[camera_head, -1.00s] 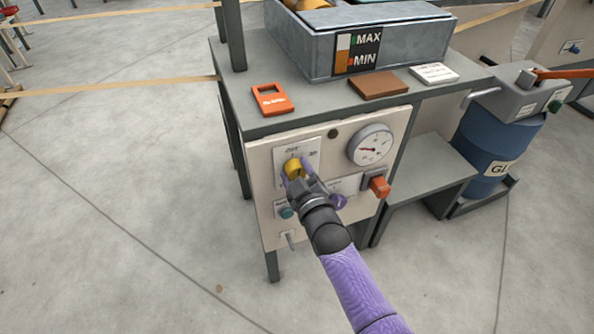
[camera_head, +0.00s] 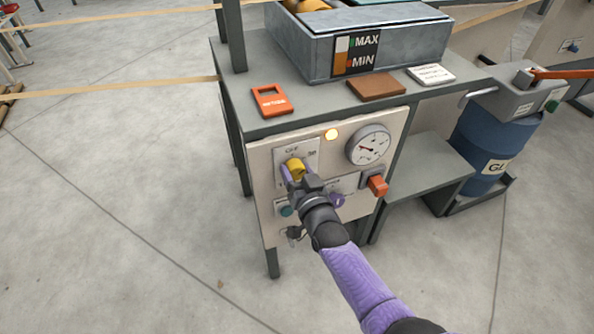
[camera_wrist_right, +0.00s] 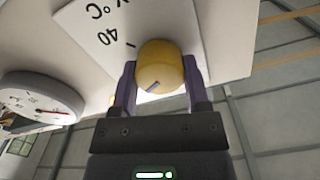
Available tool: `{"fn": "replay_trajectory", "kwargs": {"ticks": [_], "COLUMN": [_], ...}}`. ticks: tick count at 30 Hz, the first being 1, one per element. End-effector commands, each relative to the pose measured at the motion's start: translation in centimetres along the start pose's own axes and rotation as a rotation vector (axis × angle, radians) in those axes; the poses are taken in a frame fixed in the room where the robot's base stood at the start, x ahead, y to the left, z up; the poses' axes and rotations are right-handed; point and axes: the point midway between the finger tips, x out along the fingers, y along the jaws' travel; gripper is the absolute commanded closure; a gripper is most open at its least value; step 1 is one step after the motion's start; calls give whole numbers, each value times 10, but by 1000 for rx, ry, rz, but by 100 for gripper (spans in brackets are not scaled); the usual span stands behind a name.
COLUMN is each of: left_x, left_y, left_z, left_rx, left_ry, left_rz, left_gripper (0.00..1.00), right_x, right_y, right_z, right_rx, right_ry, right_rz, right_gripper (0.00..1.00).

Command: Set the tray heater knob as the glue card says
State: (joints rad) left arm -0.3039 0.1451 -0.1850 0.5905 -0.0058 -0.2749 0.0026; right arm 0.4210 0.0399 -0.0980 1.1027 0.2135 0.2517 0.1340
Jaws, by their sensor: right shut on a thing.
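The yellow heater knob (camera_head: 297,168) sits on a white scale plate (camera_head: 312,147) on the cream front panel. My right gripper (camera_head: 291,173) is shut on it, one finger on each side. In the right wrist view, the knob (camera_wrist_right: 160,66) is between the fingers of my right gripper (camera_wrist_right: 160,92). A dark pointer mark shows on it, and "40" and "°C" appear upside down on the plate (camera_wrist_right: 95,25). Most of the scale is hidden. A white card (camera_head: 431,74) lies on the bench top; its print is too small to read. My left gripper is out of view.
An amber lamp (camera_head: 331,135) is lit above the knob. A round gauge (camera_head: 367,146) and a red-orange switch (camera_head: 377,185) are to the right.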

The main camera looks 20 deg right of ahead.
Motion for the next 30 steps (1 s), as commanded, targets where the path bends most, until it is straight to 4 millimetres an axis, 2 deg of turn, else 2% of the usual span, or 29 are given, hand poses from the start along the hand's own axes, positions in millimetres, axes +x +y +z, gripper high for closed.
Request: {"fn": "replay_trajectory", "kwargs": {"ticks": [10,27,28,30], "left_x": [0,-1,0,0], "left_y": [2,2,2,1], "left_z": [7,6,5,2], "left_rx": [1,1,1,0], "left_ry": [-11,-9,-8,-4], "left_rz": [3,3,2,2], "left_gripper": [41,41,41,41], "right_x": [0,0,0,0], "right_y": [0,0,0,0], "right_z": [1,1,1,1], "right_rx": [132,156,156,156], "right_ry": [-2,-3,-3,-3], "right_rz": [0,0,0,0], "right_gripper": [99,99,34,19]}}
